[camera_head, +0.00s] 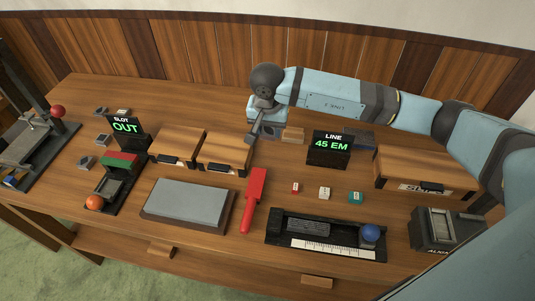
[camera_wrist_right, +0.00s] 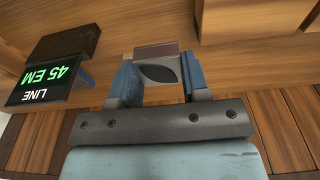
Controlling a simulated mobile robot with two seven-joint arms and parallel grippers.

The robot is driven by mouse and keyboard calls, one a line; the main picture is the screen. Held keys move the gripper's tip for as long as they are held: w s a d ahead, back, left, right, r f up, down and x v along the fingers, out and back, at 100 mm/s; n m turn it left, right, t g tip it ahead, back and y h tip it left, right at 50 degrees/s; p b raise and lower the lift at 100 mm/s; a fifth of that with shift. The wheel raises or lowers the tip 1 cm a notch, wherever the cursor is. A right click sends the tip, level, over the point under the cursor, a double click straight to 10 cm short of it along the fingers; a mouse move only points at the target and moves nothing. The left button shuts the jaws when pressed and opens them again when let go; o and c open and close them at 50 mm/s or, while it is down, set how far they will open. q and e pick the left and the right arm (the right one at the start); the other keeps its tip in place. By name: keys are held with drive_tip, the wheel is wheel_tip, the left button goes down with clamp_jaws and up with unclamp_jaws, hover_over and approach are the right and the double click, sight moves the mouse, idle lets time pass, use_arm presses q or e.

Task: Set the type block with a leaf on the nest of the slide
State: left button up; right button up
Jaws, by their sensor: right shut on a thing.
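My right gripper (camera_head: 262,130) is over the back middle of the table, left of the LINE sign. In the right wrist view it (camera_wrist_right: 158,78) is shut on a small grey type block (camera_wrist_right: 158,66) with a dark leaf shape on its face. The block sits between the two blue-grey fingers. In the head view the block is hard to make out. The slide (camera_head: 108,198) appears to be the dark piece with an orange ball knob at the left, in front of the SLOT OUT sign. Its recessed nest (camera_head: 113,187) looks empty. My left gripper is not in view.
Two wooden cases (camera_head: 225,150) stand between the gripper and the slide. The SLOT sign (camera_head: 125,128) reads OUT, and the LINE sign (camera_head: 330,146) reads 45 EM. Several grey blocks (camera_head: 86,163) lie at the left. A grey slab (camera_head: 187,203) and red-handled tool (camera_head: 253,200) lie in front.

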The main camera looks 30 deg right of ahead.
sight(269, 162)
wheel_tip(269, 162, down, 12)
drive_tip(key=shift+r+p, duration=0.25)
drive_tip(key=shift+p, duration=0.2)
drive_tip(key=shift+f, duration=0.1)
drive_tip(key=o, duration=1)
drive_tip(key=shift+o, duration=0.2)
